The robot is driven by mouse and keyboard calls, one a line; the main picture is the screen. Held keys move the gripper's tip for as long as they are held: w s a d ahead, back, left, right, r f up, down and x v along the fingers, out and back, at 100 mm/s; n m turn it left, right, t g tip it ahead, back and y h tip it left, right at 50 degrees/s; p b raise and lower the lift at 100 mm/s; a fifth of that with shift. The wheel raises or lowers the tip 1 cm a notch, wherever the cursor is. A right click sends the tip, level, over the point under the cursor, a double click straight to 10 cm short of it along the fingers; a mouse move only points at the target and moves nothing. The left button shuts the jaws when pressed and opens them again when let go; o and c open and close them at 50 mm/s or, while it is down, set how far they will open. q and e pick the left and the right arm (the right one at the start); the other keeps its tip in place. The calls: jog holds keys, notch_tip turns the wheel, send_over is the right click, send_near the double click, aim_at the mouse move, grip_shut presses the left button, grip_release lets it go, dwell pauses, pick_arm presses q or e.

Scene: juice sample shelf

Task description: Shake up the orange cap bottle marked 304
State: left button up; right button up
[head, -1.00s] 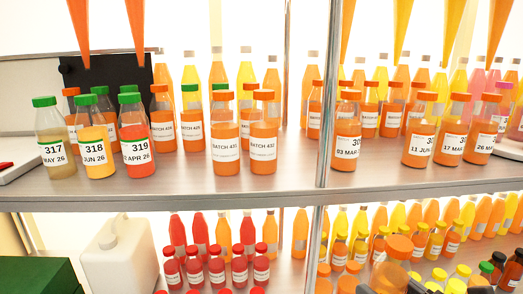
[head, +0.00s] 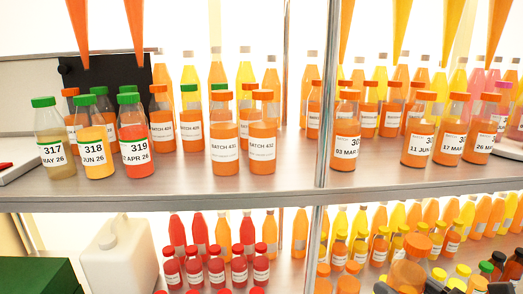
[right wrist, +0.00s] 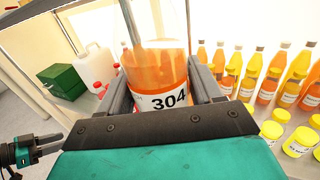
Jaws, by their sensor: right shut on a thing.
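The bottle marked 304 (right wrist: 158,72) is between the fingers of my right gripper (right wrist: 165,90) in the right wrist view. Its 304 label faces the camera, and orange juice shows above it; the cap is cut off by the frame top. My right gripper is shut on this bottle. In the head view the orange cap bottle (head: 407,271) shows at the bottom right, in front of and below the upper shelf, tilted, cap upward. The gripper shows there only as dark pieces beside it, mostly cut off.
The upper shelf (head: 260,184) holds many bottles, including 317 (head: 52,145), 318 (head: 92,150) and 319 (head: 134,145). A metal post (head: 322,100) rises at its front edge. Below stand red bottles, yellow-capped bottles and a white canister (head: 118,255). A green box (head: 38,274) is lower left.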

jog(key=a, duration=0.4)
jog(key=shift+w+d, duration=0.15)
jog(key=shift+d, duration=3.2)
jog(key=a, duration=0.7)
jog(key=shift+s, duration=0.3)
